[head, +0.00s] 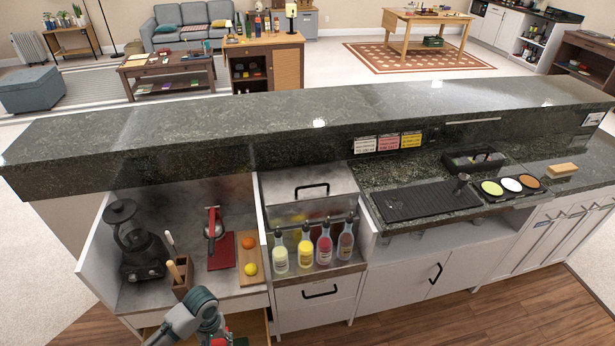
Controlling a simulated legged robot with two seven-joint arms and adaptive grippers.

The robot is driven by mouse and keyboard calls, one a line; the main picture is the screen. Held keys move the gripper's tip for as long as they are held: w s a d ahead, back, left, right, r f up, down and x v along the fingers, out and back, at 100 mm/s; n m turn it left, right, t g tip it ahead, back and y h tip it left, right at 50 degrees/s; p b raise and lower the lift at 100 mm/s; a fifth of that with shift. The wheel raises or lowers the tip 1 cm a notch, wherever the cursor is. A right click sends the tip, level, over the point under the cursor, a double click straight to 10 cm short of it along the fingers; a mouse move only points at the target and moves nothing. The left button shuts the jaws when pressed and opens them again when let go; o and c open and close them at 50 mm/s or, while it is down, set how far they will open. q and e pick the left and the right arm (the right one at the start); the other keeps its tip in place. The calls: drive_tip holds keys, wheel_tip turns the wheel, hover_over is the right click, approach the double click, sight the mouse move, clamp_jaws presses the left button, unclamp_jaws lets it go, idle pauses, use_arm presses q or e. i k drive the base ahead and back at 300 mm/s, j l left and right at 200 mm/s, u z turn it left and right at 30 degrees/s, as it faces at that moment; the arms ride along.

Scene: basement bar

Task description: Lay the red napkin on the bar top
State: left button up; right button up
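The bar top (300,112) is the long raised dark-granite ledge across the middle of the head view, bare along its length. A flat red piece (221,253) lies in the lower left bay, under a red-handled press; I cannot tell whether it is cloth or a mat. Another bit of red (219,341) shows at the bottom edge, beside my arm, over what looks like an open wooden drawer; it is mostly hidden. My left gripper (203,318) is low at the bottom edge, close to that red; its fingers cannot be made out. My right gripper is out of view.
A blender (137,243), a utensil holder (181,277) and a board with citrus (249,259) fill the left bay. Several bottles (324,245) stand in the middle rack. A black drip mat (425,200) and garnish tray (511,187) lie to the right, below the ledge.

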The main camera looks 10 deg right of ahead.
sight(391, 114)
drive_tip(key=l, duration=0.45)
drive_tip(key=i+l+z, duration=0.1)
drive_tip(key=l, duration=0.35)
drive_tip(key=i+l, duration=0.1)
drive_tip(key=l, duration=0.35)
drive_tip(key=i+l+z, duration=0.15)
drive_tip(key=l, duration=0.75)
drive_tip(key=i+l+z, duration=0.1)
drive_tip(key=l, duration=0.35)
